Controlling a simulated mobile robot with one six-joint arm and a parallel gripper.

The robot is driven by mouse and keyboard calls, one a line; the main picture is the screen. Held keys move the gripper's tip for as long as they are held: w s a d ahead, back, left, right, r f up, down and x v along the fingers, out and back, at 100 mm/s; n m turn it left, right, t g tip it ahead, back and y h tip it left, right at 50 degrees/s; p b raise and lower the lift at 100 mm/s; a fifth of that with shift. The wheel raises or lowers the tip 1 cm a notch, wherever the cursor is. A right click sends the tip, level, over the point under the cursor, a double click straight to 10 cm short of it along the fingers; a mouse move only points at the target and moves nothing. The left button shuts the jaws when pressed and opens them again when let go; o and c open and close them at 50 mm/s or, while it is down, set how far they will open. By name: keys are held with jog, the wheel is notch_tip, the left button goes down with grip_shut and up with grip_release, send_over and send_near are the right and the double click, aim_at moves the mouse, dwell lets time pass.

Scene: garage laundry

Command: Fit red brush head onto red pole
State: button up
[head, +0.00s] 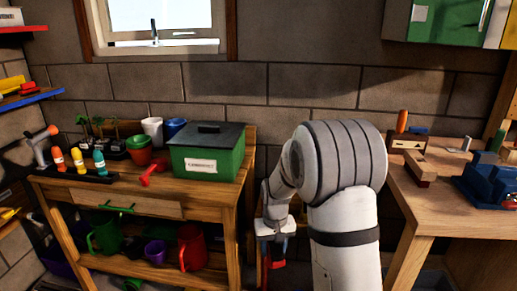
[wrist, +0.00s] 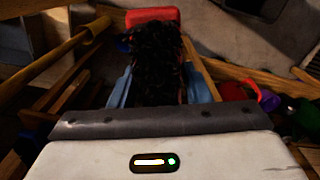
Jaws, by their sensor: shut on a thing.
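The red brush head (wrist: 152,15) is in my gripper (wrist: 160,86) in the wrist view. Its dark bristles face the camera and its red body shows at the far end. The blue finger pads are on either side of the bristles, shut on it. In the head view my gripper (head: 274,246) points down in the gap between the two benches, with a small patch of red (head: 279,248) at its fingers. My arm hides part of the space behind it. I cannot make out the red pole in either view.
A wooden potting bench (head: 75,188) stands left, with a green box (head: 205,160), pots and bottles. A workbench (head: 440,215) with a blue vise (head: 487,183) stands right.

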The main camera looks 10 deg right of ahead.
jog(key=shift+w, duration=0.35)
jog(key=shift+r, duration=0.15)
